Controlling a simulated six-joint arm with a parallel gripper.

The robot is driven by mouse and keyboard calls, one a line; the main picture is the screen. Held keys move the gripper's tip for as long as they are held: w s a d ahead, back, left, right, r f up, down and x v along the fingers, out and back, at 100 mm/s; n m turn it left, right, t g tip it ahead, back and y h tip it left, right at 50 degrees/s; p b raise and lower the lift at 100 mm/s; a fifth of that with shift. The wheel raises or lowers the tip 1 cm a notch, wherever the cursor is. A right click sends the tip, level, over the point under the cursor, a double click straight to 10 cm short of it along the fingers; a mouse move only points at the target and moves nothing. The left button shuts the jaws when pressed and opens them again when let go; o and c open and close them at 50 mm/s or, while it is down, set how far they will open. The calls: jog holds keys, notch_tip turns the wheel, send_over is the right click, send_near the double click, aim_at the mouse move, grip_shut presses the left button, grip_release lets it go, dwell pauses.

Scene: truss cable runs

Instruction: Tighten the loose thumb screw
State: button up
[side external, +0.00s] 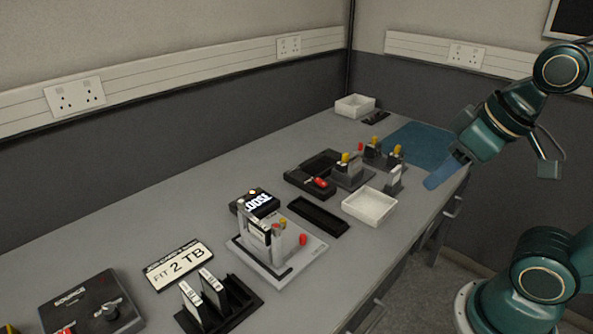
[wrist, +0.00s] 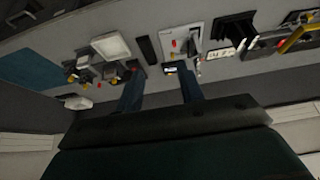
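A small black box (side external: 262,204) with a lit "LOOSE" readout stands mid-bench, behind a grey fixture plate (side external: 300,257). A metal bracket (side external: 255,233) stands upright on the plate, with a red knob (side external: 303,239) at its right. Which part is the thumb screw is too small to tell. The plate also shows at the top of the wrist view (wrist: 178,32).
Beside the fixture are a black tray (side external: 318,216), a white bin (side external: 369,206) and several dark holders with yellow and red knobs (side external: 352,172). A "FIT 2 TB" sign (side external: 178,264), upright drives and a dial box (side external: 92,308) stand at front left. A blue mat (side external: 418,148) lies clear.

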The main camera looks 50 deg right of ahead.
jog(key=shift+w, duration=0.1)
jog(key=c, duration=0.7)
jog(key=shift+w+a+f+n, duration=0.15)
jog(key=shift+w+n, duration=0.3)
jog(key=shift+n, duration=0.15)
grip_shut()
jog(key=w+f+n+g+y, duration=0.1)
jog(key=w+f+n+y, duration=0.2)
jog(key=w+f+n, duration=0.3)
jog(key=w+a+f+n+g+y, duration=0.1)
jog(key=w+f+n+y, duration=0.2)
jog(key=w+n, duration=0.7)
notch_tip(320, 180, down, 3)
jog(key=n, duration=0.4)
jog(key=shift+w+r+n+y, duration=0.15)
jog(key=shift+w+n+y, duration=0.15)
jog(key=shift+w, duration=0.05)
